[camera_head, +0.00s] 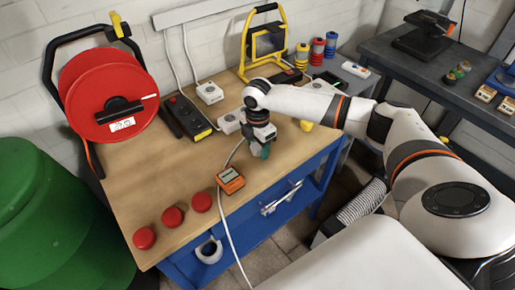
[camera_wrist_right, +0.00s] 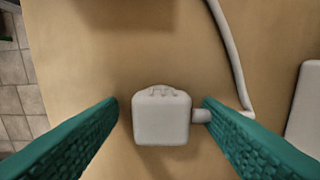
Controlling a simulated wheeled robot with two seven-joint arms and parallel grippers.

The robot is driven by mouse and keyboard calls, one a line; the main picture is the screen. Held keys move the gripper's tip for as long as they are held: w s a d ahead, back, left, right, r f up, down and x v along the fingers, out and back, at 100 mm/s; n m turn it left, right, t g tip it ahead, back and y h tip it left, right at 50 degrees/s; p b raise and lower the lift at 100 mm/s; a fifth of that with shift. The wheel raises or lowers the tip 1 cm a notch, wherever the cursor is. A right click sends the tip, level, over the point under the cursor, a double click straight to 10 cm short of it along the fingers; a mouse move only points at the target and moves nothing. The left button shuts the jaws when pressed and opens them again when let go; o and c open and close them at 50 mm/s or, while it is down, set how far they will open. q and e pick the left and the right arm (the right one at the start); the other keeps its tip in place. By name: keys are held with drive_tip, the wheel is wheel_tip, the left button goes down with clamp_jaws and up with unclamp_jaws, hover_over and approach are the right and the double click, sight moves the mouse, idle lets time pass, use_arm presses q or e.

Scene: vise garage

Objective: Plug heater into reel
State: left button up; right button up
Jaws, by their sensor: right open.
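The red cable reel (camera_head: 108,90) with its black frame stands at the left back of the wooden workbench. My right gripper (camera_head: 262,150) points down over the bench's right part. In the right wrist view its green fingers (camera_wrist_right: 160,110) are open, one on each side of a white plug (camera_wrist_right: 161,120). The plug lies between them with visible gaps; I cannot tell its exact height relative to the fingertips. Its white cord (camera_wrist_right: 232,55) leaves from its right side. A white ribbed body (camera_head: 360,203), possibly the heater, stands low beyond the bench. My left gripper is out of view.
An orange meter (camera_head: 230,180) sits near the bench's front edge, beside a white cord hanging over it. Red knobs (camera_head: 172,217) line the front left. The middle left is clear.

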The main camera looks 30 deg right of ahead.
sight(257, 146)
drive_tip(key=shift+c, duration=0.2)
drive_tip(key=c, duration=1)
wheel_tip(257, 146, up, 10)
drive_tip(key=shift+r+b, duration=0.1)
drive_tip(key=shift+b, duration=0.45)
